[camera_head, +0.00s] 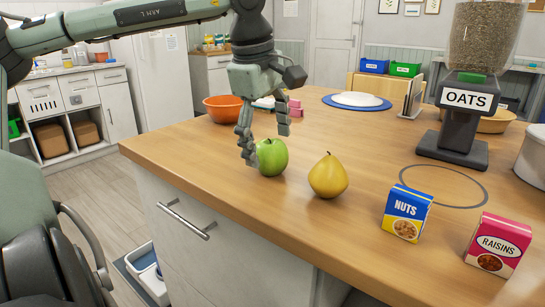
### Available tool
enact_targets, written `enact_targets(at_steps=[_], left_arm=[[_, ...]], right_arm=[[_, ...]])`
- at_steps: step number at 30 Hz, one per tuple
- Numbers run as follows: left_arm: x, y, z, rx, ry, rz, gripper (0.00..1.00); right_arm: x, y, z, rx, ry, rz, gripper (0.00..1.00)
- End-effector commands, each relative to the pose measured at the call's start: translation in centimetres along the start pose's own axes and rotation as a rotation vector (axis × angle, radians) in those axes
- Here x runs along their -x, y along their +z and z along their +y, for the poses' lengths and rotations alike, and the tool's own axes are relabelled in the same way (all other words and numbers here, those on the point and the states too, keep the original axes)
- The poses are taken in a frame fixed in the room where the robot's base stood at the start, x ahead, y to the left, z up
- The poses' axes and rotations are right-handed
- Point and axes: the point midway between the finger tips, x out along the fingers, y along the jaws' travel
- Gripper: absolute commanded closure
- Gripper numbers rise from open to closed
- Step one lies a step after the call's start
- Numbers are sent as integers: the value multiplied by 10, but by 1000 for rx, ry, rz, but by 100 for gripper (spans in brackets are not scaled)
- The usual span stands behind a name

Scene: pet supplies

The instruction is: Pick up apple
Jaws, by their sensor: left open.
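A green apple (273,158) stands on the wooden counter (360,227) near its left front part. My left gripper (266,148) points down at the apple from above. Its fingers are apart; one finger overlaps the apple's left edge in the picture and the other is above and behind its right side. I cannot tell whether a finger touches the apple. The apple rests on the counter. My right gripper is not in view.
A yellow pear (328,177) stands just right of the apple. A nuts box (407,213), a raisins box (498,245) and an oats dispenser (459,127) stand further right. An orange bowl (222,109) is behind the gripper. Bare counter lies in front of the fruit.

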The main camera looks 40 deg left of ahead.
Motion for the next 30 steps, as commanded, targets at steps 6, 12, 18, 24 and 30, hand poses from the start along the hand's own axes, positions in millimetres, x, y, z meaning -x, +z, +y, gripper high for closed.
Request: enact_targets(at_steps=[6,12,18,24,30], left_arm=[[-31,1,0,1,-3,-1,20],[-35,1,0,1,0,-2,20],[-35,1,0,2,0,-2,34],[-35,1,0,2,0,-1,58],[-35,1,0,2,1,-2,78]], right_arm=[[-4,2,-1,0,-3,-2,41],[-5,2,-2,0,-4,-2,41],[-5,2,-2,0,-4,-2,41],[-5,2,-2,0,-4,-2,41],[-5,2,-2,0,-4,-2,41]])
